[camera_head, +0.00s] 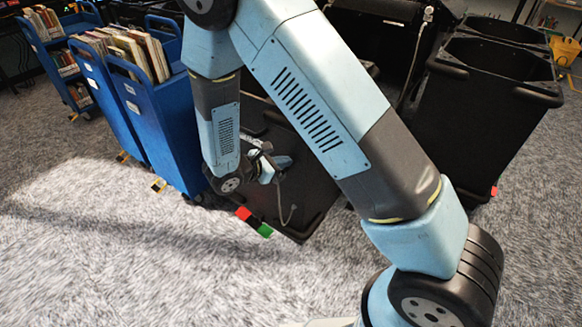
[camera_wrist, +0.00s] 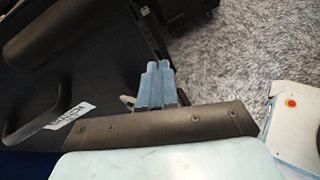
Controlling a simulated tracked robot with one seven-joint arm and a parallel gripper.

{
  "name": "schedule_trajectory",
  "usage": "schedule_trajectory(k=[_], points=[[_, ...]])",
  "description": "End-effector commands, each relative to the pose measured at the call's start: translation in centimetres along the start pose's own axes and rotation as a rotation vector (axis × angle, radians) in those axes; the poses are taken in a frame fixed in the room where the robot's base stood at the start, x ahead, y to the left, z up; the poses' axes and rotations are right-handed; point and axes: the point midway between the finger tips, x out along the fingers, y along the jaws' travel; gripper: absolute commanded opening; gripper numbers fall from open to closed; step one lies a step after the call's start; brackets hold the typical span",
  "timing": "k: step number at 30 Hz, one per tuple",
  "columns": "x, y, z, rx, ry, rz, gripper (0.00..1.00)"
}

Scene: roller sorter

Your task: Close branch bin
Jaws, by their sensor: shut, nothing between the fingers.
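A black bin (camera_head: 312,185) stands in the middle of the head view, partly hidden behind my arm. A red and green marker (camera_head: 252,221) shows at its lower edge. I cannot tell which bin is the branch bin, or how far this one is open. My gripper (camera_head: 275,170) is shut and empty in front of the bin's dark face. In the wrist view, the closed blue fingers (camera_wrist: 157,78) are beside a dark bin panel (camera_wrist: 90,62). That panel has a black handle (camera_wrist: 45,118) and a white label (camera_wrist: 72,115). Contact between fingers and panel is unclear.
Blue book carts (camera_head: 150,110) stand at the left, close to the bin. Another black bin (camera_head: 470,115) with an open top stands at the right. The grey carpet (camera_head: 130,265) in front is clear. A white body with a red button (camera_wrist: 291,103) shows in the wrist view.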

Motion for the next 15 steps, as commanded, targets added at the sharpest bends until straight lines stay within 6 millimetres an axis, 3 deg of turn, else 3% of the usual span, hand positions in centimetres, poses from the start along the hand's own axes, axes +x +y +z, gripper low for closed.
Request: schedule_trajectory(k=[1, 6, 10, 15], points=[[-0.3, -0.1, -2.0, -0.051, -0.013, 0.038, 0.00], [-1.1, 0.0, -6.8, -0.177, -0.049, 0.152, 0.00], [-1.5, -0.1, -9.2, -0.239, -0.065, 0.209, 0.00], [-1.4, -0.2, -10.4, -0.269, -0.073, 0.238, 0.00]])
